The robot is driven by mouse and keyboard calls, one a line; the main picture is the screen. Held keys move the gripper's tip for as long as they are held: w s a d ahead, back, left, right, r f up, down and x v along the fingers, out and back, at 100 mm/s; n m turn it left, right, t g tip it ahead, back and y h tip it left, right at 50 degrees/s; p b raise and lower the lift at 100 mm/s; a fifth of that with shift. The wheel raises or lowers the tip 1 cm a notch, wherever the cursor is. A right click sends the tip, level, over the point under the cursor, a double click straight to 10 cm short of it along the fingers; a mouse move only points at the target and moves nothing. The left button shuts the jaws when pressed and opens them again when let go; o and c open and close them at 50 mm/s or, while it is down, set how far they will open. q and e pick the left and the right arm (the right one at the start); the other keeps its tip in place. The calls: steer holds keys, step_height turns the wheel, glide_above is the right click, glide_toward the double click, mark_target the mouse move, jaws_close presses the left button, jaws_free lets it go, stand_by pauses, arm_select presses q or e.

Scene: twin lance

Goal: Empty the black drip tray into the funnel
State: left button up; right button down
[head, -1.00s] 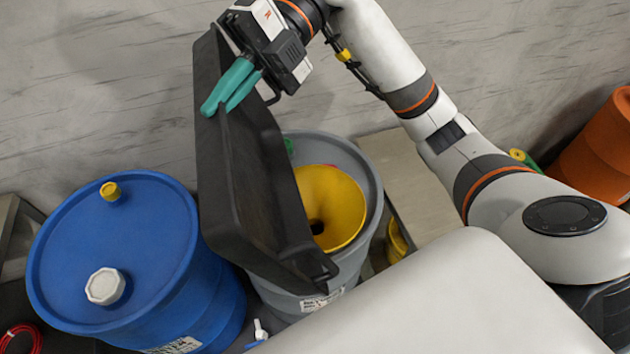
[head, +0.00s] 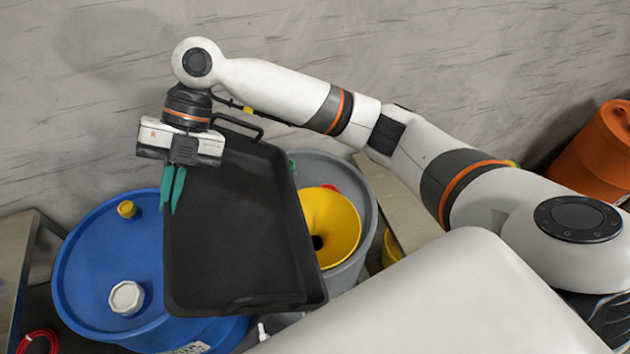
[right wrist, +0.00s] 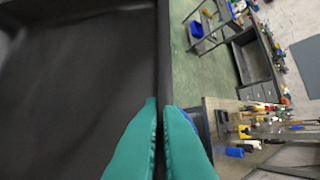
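The black drip tray (head: 240,225) is in the air in the head view, in front of the blue drum and the left part of the grey drum. Its inside faces me and looks empty of anything I can make out. My right gripper (head: 173,208) is shut on the tray's left rim; the right wrist view shows its teal fingers (right wrist: 160,130) on either side of the rim. The yellow funnel (head: 335,225) sits on the grey drum (head: 368,190), right of the tray, its left part hidden by the tray. My left gripper is not in view.
A blue drum (head: 85,270) with a white cap and a yellow cap stands at left. An orange drum (head: 600,150) stands at far right. A red coiled cable (head: 38,342) lies at lower left. A wall is behind.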

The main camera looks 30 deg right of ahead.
steer(key=w+a+f+m+g+h+b, duration=0.1)
steer(key=w+a+f+h+b, duration=0.1)
steer(key=a+f+h+b, duration=0.35)
steer(key=w+a+f+m+g+h+b, duration=0.1)
steer(key=w+a+f+h+b, duration=0.15)
steer(key=a+f, duration=0.55)
steer(key=r+p, duration=0.1)
steer(key=d+r, duration=0.1)
steer(key=r+y+p, duration=0.1)
steer(key=shift+s+d+p, duration=0.3)
steer(key=shift+s, duration=0.1)
stand_by(0.4)
